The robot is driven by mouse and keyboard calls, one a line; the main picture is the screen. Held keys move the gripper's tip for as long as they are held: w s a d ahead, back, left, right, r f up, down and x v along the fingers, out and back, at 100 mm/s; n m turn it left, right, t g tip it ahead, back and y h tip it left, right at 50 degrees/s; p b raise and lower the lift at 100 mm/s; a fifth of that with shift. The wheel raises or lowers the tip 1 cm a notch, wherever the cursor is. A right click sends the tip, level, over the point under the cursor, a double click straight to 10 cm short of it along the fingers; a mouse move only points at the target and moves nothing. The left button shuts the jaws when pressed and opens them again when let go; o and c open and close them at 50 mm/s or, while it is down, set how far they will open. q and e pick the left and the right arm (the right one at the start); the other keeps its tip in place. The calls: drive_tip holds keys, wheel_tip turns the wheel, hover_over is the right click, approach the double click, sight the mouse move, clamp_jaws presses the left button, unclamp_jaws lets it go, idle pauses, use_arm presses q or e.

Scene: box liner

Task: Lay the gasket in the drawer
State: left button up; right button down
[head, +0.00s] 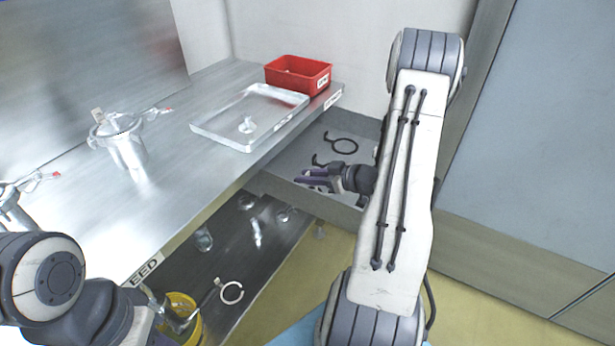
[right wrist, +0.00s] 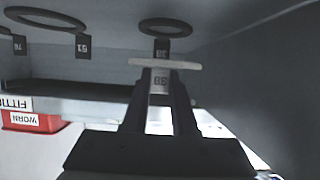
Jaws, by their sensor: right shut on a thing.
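The open grey drawer (head: 340,192) is below the right end of the steel bench. My right gripper (head: 303,176) is over this drawer. In the right wrist view, my right gripper (right wrist: 160,78) is shut on the tag of a pale ring gasket (right wrist: 165,64), which shows nearly edge-on. In the head view this gasket is hard to make out. Dark ring gaskets with numbered tags lie in the drawer; one (head: 345,146) is behind my gripper, and another (right wrist: 165,27) shows just beyond the held gasket. My left arm is at the lower left, with its fingers unclear.
A steel lidded vessel (head: 124,140) stands further left.

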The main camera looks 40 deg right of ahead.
drive_tip(key=shift+f, duration=0.6)
drive_tip(key=c, duration=0.7)
unclamp_jaws()
drive_tip(key=shift+r, duration=0.3)
drive_tip(key=shift+r+p, duration=0.3)
drive_tip(key=shift+r, duration=0.3)
drive_tip(key=v, duration=0.7)
drive_tip(key=shift+s+d+f, duration=0.1)
drive_tip(key=shift+s+f, duration=0.1)
drive_tip(key=shift+f, duration=0.05)
